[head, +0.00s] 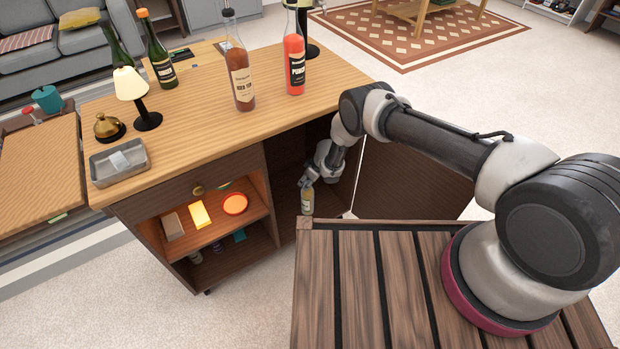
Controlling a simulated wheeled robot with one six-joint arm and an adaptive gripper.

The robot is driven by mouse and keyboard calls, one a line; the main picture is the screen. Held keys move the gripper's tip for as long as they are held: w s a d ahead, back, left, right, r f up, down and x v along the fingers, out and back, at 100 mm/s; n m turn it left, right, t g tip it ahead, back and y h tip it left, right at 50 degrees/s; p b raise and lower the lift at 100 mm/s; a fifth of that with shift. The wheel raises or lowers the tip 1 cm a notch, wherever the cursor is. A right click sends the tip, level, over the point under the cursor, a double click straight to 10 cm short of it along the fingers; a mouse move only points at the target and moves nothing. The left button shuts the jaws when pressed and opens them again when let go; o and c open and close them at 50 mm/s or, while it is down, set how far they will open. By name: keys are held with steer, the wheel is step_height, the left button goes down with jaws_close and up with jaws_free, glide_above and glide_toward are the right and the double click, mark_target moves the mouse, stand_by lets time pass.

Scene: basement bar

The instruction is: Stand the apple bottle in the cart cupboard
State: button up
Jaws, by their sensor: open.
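The cart (190,200) has an open cupboard (287,165) at its right end, with a dark interior. A small bottle (307,202) with a pale yellowish body stands upright at the cupboard's opening; its label is too small to read, so I cannot tell for sure that it is the apple bottle. Its lower end is partly hidden by the slatted surface in front. My gripper (309,183) is open at the top of this bottle, reaching into the cupboard from the right. Whether the fingers touch the bottle cannot be told.
A dark door panel (415,185) stands open right of the cupboard. A brown bottle (242,80), a red bottle (294,65), green bottles (160,60), a lamp (131,85) and a metal tray (120,165) stand on the cart top. Left shelves hold small items.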

steer(key=v, duration=1.2)
